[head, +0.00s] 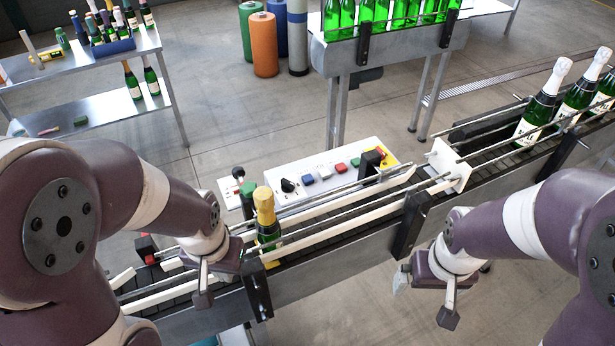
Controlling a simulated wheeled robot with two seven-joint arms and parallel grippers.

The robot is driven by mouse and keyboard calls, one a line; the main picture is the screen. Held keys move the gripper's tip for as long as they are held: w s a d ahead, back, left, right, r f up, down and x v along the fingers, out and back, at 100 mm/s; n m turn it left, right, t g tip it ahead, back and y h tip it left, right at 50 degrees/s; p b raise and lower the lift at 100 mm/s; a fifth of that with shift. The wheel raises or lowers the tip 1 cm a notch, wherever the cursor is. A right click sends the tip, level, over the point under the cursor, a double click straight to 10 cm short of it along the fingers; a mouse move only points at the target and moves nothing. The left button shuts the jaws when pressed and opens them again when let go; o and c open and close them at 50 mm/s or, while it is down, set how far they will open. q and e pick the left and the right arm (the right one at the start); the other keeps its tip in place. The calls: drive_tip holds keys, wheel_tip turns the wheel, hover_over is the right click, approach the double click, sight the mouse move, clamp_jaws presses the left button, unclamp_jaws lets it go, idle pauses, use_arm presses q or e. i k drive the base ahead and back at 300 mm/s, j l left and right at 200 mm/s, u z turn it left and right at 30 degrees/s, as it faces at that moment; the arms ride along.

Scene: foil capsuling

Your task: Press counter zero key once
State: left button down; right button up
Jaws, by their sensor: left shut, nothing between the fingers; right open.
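A white control panel (273,182) stands behind the conveyor in the head view. It carries a black knob (288,185), a blue button (308,179), a pale button (324,172), a red button (341,167), and a red mushroom button (380,152) on a yellow plate. Labels are too small to read, so I cannot tell which is the counter zero key. My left gripper (203,292) is shut and empty, in front of and left of the panel, over the conveyor. My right gripper (425,298) is open and empty, in front of the conveyor.
A gold-foiled green bottle (267,225) stands on the conveyor (180,300) between guide rails, close to my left gripper. White-capped bottles (540,108) stand on the conveyor at right.

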sight(308, 179)
drive_tip(key=i+l, duration=0.2)
drive_tip(key=l, duration=0.2)
drive_tip(key=i+l, duration=0.2)
drive_tip(key=l, duration=0.15)
drive_tip(key=i+l, duration=0.35)
drive_tip(key=i+z, duration=0.05)
drive_tip(key=i, duration=0.05)
